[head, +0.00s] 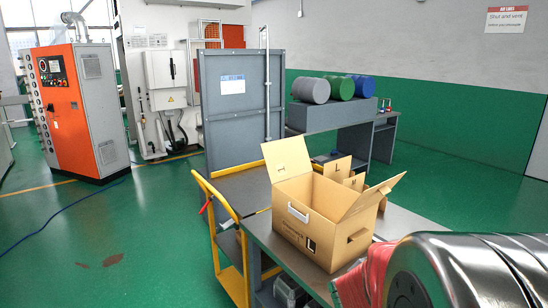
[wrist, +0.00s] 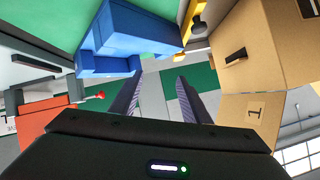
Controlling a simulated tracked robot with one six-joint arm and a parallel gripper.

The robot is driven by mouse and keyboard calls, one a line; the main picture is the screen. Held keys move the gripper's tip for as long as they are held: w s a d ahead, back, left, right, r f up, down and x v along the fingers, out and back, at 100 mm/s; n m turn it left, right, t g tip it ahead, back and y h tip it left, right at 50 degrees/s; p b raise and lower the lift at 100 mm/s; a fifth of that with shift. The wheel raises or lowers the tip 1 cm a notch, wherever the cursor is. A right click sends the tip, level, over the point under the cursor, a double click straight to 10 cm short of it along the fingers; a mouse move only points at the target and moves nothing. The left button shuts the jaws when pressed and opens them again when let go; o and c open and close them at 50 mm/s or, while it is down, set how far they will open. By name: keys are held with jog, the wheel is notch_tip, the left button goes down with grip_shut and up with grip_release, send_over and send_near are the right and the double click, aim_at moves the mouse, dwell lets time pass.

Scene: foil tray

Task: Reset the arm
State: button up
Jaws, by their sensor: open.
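My gripper (wrist: 159,77) shows in the wrist view. Its two dark fingers stand apart with nothing between them, and grey and green surfaces show behind the gap. The gripper cannot be made out in the head view. An open cardboard box (head: 318,222) marked L stands on a grey table in the head view, its flaps spread outward. Cardboard with a dark slot (wrist: 262,45) fills the upper right of the wrist view, apart from the fingers. No foil tray can be made out in either view.
A grey table (head: 292,258) carries the box, beside a yellow-railed cart (head: 226,222). Behind are a grey upright panel (head: 232,130) and three rolls, grey (head: 310,90), green and blue. An orange cabinet (head: 75,130) stands left. A blue block (wrist: 130,30) shows in the wrist view.

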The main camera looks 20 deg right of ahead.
jog(key=w+a+r+n+t+y, duration=0.3)
jog(key=w+a+n, duration=0.15)
jog(key=a, duration=0.45)
jog(key=w+a+r+n+t+y, duration=0.35)
jog(key=w+a, duration=0.25)
jog(key=a, duration=0.3)
jog(key=s+a+r+n+g+y, duration=0.1)
jog(key=s+a+n+y, duration=0.15)
jog(key=a, duration=0.45)
jog(key=s+a+r+n+y, duration=0.1)
jog(key=s+a+n+y, duration=0.15)
jog(key=a, duration=0.35)
jog(key=s+a+n+g, duration=0.2)
jog(key=s, duration=0.4)
jog(key=s+a+n+g, duration=0.2)
jog(key=s+a+n, duration=0.1)
jog(key=s, duration=0.4)
jog(key=shift+s+f, duration=0.15)
jog(key=shift+f, duration=0.15)
